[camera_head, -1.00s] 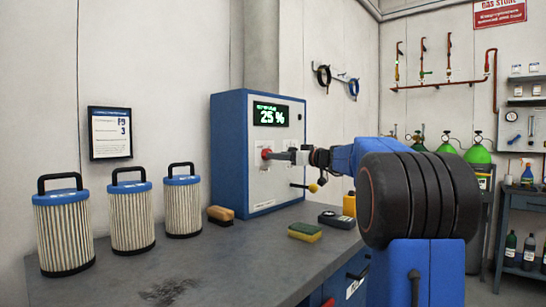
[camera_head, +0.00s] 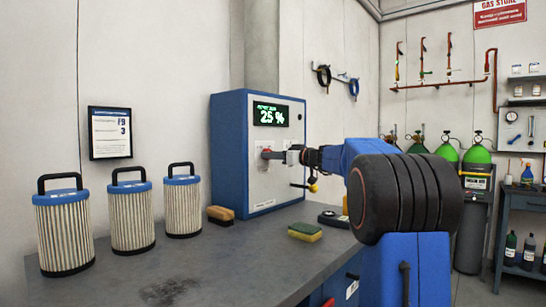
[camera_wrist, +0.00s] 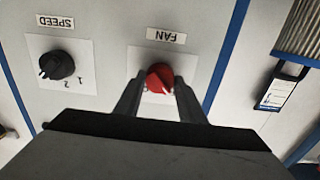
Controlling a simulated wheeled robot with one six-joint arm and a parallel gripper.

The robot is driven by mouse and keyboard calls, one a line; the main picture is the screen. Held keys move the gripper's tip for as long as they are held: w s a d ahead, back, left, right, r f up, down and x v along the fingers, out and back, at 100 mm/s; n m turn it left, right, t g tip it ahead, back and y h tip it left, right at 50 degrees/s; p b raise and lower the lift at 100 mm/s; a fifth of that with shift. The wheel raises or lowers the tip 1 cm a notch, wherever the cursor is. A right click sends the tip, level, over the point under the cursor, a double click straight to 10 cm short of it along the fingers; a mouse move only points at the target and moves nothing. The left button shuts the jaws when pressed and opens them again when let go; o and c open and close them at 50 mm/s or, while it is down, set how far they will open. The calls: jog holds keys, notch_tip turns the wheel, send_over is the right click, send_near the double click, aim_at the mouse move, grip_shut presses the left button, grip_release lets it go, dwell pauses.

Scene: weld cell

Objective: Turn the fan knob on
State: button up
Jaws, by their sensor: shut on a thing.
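The fan knob (camera_wrist: 160,79) is red and sits on a white plate under a FAN label (camera_wrist: 166,36), upside down in the wrist view. In the head view, the knob (camera_head: 266,153) shows at the front of the blue-sided control cabinet (camera_head: 230,150). My gripper (camera_wrist: 158,88) has one finger on each side of the knob and is shut on it. The head view shows my gripper (camera_head: 278,155) reaching it from the right. The cabinet's display (camera_head: 270,115) reads 25 %. The fingers hide part of the knob's sides.
A black speed knob (camera_wrist: 57,65) sits beside the fan knob. A yellow-tipped lever (camera_head: 313,188) sticks out below my wrist. On the bench (camera_head: 200,270) are several filter canisters (camera_head: 133,215), a brush (camera_head: 220,214) and a sponge (camera_head: 305,232).

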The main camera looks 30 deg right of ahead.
jog(key=shift+m, duration=8.9)
jog(key=shift+f, duration=0.1)
jog(key=o, duration=1)
jog(key=shift+o, duration=0.2)
